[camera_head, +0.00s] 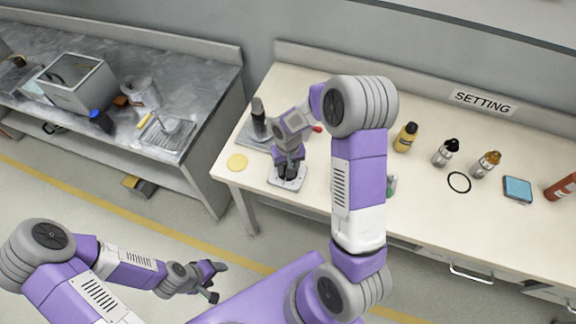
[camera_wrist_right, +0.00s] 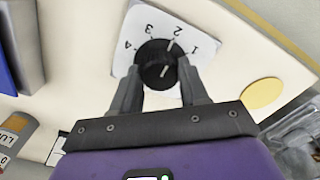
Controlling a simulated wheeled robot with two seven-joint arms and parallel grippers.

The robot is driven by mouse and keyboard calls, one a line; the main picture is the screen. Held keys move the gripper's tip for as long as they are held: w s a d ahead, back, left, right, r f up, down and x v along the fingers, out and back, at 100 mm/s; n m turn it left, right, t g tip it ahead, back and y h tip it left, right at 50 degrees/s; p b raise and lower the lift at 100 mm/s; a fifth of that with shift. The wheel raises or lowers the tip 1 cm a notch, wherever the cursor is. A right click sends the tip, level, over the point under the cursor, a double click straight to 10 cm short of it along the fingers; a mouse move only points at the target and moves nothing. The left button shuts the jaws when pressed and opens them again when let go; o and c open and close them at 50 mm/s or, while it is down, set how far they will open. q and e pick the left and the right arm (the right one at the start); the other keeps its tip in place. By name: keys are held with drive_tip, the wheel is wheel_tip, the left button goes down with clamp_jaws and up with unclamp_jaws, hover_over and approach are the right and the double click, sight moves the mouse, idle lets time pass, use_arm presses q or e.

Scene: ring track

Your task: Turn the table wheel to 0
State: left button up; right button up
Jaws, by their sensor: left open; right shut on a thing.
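The table wheel is a black round knob (camera_wrist_right: 158,64) on a white dial plate (camera_wrist_right: 120,55) with the digits 1, 2, 3 and 4 in the right wrist view. A white mark shows on the knob; the 0 is not visible, and I cannot tell the exact setting. In the head view the dial plate (camera_head: 288,184) lies near the table's left front corner. My right gripper (camera_wrist_right: 160,88) is shut on the knob from above, a finger on each side; it also shows in the head view (camera_head: 289,172). My left gripper (camera_head: 215,281) is open and empty, away from the table.
The white table (camera_head: 420,215) carries a yellow disc (camera_head: 237,162), several bottles, a black ring (camera_head: 459,182) and a blue-topped box (camera_head: 517,189). A "SETTING" sign (camera_head: 484,102) stands at the back. A metal bench (camera_head: 190,75) is at the left, with floor between.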

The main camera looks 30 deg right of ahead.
drive_tip(key=shift+m, duration=0.4)
drive_tip(key=m, duration=0.2)
drive_tip(key=shift+m+b, duration=0.3)
drive_tip(key=shift+b, duration=0.1)
drive_tip(key=m, duration=0.3)
drive_tip(key=shift+r+m, duration=0.1)
drive_tip(key=shift+m, duration=0.3)
drive_tip(key=m+p, duration=0.2)
drive_tip(key=m, duration=0.2)
drive_tip(key=shift+w+m+p, duration=0.1)
drive_tip(key=shift+m+p, duration=1.4)
drive_tip(key=shift+m, duration=0.9)
drive_tip(key=o, duration=1.1)
drive_tip(key=shift+c, duration=0.2)
